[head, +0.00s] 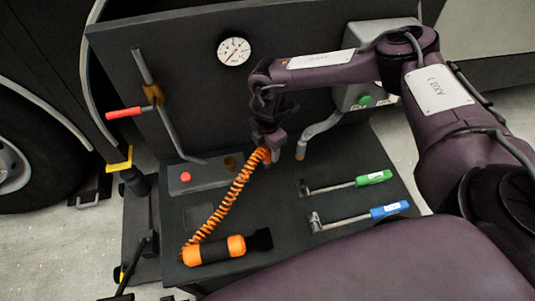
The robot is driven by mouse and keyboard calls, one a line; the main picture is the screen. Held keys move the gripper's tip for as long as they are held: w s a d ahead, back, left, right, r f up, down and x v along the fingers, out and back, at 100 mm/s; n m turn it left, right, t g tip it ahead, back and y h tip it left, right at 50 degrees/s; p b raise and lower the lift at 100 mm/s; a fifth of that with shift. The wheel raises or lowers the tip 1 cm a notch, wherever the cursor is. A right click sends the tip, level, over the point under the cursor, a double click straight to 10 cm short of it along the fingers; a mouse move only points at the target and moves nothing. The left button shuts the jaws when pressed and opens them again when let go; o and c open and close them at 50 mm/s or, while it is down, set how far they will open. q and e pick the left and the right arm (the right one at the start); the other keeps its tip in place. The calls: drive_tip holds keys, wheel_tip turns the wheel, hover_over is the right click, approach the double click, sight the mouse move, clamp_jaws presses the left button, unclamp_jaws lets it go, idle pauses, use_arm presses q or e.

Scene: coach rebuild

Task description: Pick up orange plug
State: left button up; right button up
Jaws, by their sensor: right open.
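The orange and black plug (214,249) lies on its side at the front left of the dark bench top. An orange coiled cable (222,208) rises from its left end up to the right, to my right gripper. My right gripper (268,148) is open and points down over the back of the bench, well behind and above the plug body. The coil's upper end is right at the fingers; I cannot tell whether it passes between them or behind them. My left gripper is not in view.
A green-handled tool (350,185) and a blue-handled tool (362,216) lie on the right of the bench. A box with a red button (186,176) sits at back left. A gauge (233,51) is on the back panel.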

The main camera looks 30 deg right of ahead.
drive_tip(key=shift+f, duration=0.65)
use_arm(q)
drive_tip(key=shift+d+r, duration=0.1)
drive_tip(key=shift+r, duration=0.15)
use_arm(e)
drive_tip(key=c, duration=1.1)
drive_tip(key=shift+r, duration=0.15)
